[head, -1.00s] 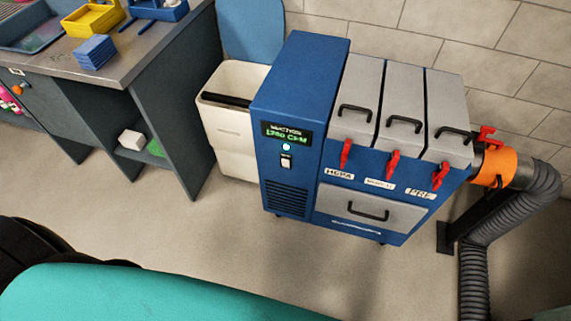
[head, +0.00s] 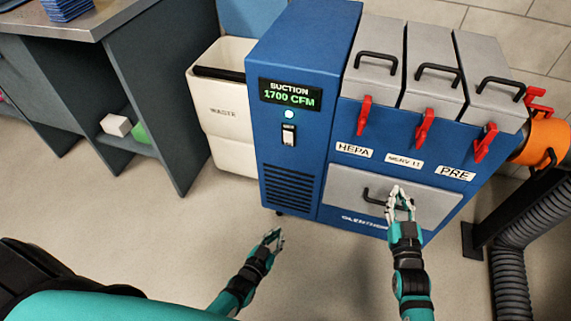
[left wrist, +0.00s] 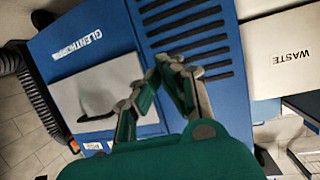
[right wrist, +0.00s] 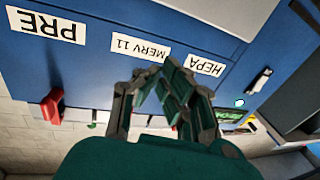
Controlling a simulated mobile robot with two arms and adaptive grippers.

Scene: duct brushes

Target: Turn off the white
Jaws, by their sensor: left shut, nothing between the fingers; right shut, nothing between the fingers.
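The white rocker switch (head: 289,135) is on the front of the blue suction unit (head: 335,215), below a small lit round lamp (head: 289,114) and the display (head: 290,94) reading "SUCTION 1700 CFM". The switch also shows at the right of the right wrist view (right wrist: 259,81). My right gripper (head: 400,192) is shut and empty in front of the grey drawer, right of and below the switch. My left gripper (head: 274,238) is shut and empty, low in front of the unit, below the switch. It also shows in the left wrist view (left wrist: 166,62). Neither gripper touches the switch.
Red latches hold grey filter lids labelled HEPA, MERV 11 and PRE. The grey drawer (head: 350,190) has a black handle. A white waste bin (head: 222,125) stands left of the unit, beside a workbench (head: 155,75). A grey hose (head: 510,270) runs at the right. Floor in front is clear.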

